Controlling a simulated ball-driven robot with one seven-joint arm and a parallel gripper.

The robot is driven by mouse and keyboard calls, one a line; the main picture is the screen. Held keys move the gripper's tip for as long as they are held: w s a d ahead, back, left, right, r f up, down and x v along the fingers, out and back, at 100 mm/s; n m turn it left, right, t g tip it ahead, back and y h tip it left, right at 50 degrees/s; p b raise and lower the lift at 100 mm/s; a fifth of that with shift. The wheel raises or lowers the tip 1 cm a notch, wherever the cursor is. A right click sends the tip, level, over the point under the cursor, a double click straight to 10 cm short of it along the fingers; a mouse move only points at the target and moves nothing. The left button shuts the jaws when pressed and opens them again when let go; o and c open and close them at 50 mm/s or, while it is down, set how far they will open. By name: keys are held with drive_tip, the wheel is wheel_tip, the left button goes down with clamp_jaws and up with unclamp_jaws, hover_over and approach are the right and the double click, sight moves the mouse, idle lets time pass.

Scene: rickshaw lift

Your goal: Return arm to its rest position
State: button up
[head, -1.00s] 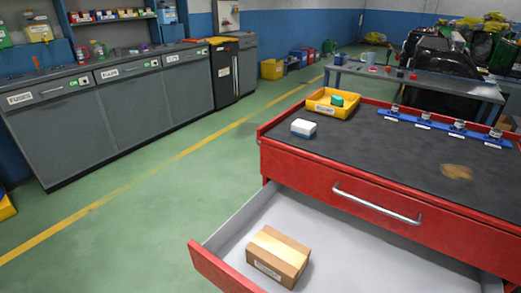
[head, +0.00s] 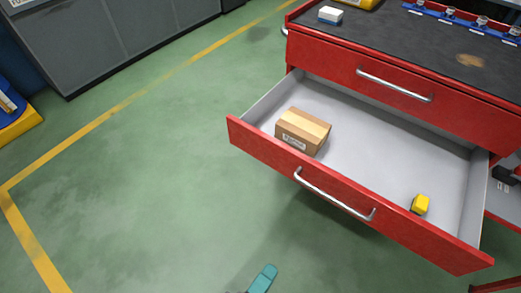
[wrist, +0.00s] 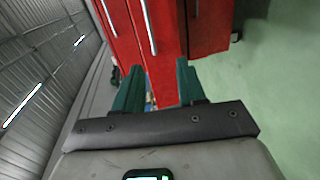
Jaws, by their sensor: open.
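My gripper (wrist: 162,92) is open in the wrist view, its two green fingers apart with nothing seen between them. It points toward a red tool cabinet (wrist: 205,30), which fills the space beyond the fingers. In the head view, a teal piece of my gripper (head: 264,279) shows at the bottom edge, apart from the cabinet and in front of the open drawer. The rest of my arm is out of the head view.
The red drawer (head: 262,147) stands open, holding a cardboard box (head: 303,131) and a small yellow object (head: 420,204). A white and blue box (head: 330,15) sits on the cabinet top (head: 400,35). Grey cabinets (head: 120,35) stand at upper left.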

drive_tip(key=d+f+m+g+y+p, duration=0.2)
drive_tip(key=d+m+g+p, duration=0.35)
drive_tip(key=d+g, duration=0.85)
drive_tip(key=s+d+r+m+t+y+p, duration=0.1)
drive_tip(key=s+d+r+m+y+p, duration=0.1)
drive_tip(key=d, duration=0.4)
drive_tip(key=s+d+r+m+t+y+p, duration=0.1)
drive_tip(key=s+d+r+m+y+p, duration=0.1)
drive_tip(key=s+d+r+m+y, duration=0.1)
drive_tip(key=s+d+r+y, duration=0.1)
drive_tip(key=d+y, duration=0.1)
drive_tip(key=d, duration=0.1)
drive_tip(key=shift+s+d+m, duration=0.15)
drive_tip(key=shift+d+m, duration=0.05)
drive_tip(key=shift+m, duration=0.15)
idle(0.9)
